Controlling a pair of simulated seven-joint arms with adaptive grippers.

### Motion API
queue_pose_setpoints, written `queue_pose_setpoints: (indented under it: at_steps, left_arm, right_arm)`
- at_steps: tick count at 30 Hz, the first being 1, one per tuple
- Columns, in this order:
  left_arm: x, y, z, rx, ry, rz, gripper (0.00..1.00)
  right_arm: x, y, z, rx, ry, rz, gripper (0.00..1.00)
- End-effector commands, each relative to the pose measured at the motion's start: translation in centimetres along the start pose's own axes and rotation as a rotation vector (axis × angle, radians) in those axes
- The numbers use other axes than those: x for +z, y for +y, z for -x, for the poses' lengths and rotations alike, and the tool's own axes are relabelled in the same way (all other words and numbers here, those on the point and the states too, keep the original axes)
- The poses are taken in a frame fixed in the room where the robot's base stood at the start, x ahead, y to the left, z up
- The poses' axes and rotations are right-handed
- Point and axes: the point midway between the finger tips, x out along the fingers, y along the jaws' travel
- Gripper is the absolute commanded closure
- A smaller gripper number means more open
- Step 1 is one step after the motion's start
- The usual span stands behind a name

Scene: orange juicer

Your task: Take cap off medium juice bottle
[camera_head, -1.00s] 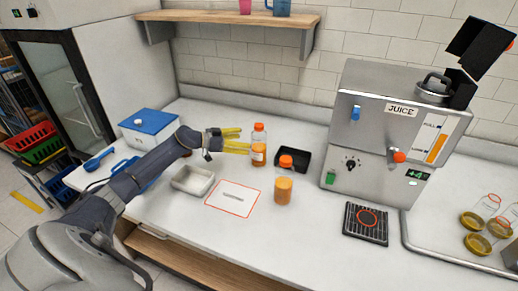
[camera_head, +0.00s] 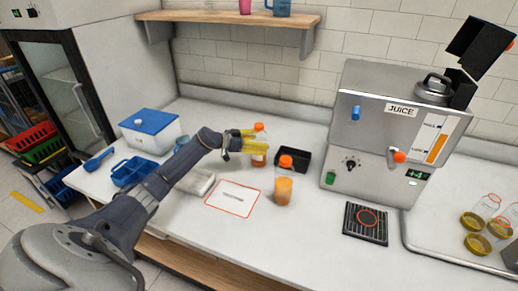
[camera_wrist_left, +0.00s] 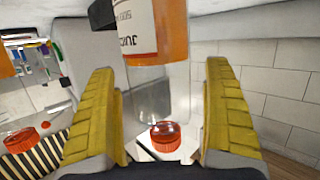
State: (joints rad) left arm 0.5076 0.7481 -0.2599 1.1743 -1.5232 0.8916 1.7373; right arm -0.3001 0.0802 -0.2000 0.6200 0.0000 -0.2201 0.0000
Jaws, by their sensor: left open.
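Two orange-capped juice bottles stand on the white counter. The rear bottle (camera_head: 259,160) is beside my left gripper (camera_head: 250,139), and its orange cap (camera_head: 260,127) shows just above the yellow fingers. The front bottle (camera_head: 283,190) stands nearer, also capped. In the left wrist view, my left gripper (camera_wrist_left: 162,120) is open, with a finger on each side of the rear bottle's clear upper part (camera_wrist_left: 160,92). Its label and orange contents are at the top of that view, and its cap (camera_wrist_left: 165,134) is lower down between the fingers. I cannot tell whether the fingers touch it. My right gripper is not in view.
A black tray (camera_head: 292,154) sits just right of the rear bottle. A red-outlined mat (camera_head: 232,198) lies in front. A pale tray (camera_head: 201,182) is partly behind my left arm. The juicer (camera_head: 385,130) stands at the right, with a dark drip grate (camera_head: 366,223) before it.

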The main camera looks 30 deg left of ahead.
Motion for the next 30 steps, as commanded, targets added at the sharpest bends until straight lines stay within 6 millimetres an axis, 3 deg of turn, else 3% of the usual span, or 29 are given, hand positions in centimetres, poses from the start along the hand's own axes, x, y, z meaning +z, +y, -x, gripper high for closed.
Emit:
queue_pose_setpoints:
  at_steps: [7, 26, 30]
  left_arm:
    - [0.02, 0.0, -0.03, 0.0, 0.0, 0.0, 0.18]
    - [0.03, 0.0, -0.01, 0.0, 0.0, -0.001, 0.91]
    - [-0.12, -0.03, 0.01, -0.001, 0.002, -0.001, 0.92]
  right_arm:
    - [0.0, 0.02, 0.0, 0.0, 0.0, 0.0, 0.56]
    - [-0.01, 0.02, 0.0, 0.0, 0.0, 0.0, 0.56]
    - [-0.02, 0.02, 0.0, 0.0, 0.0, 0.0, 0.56]
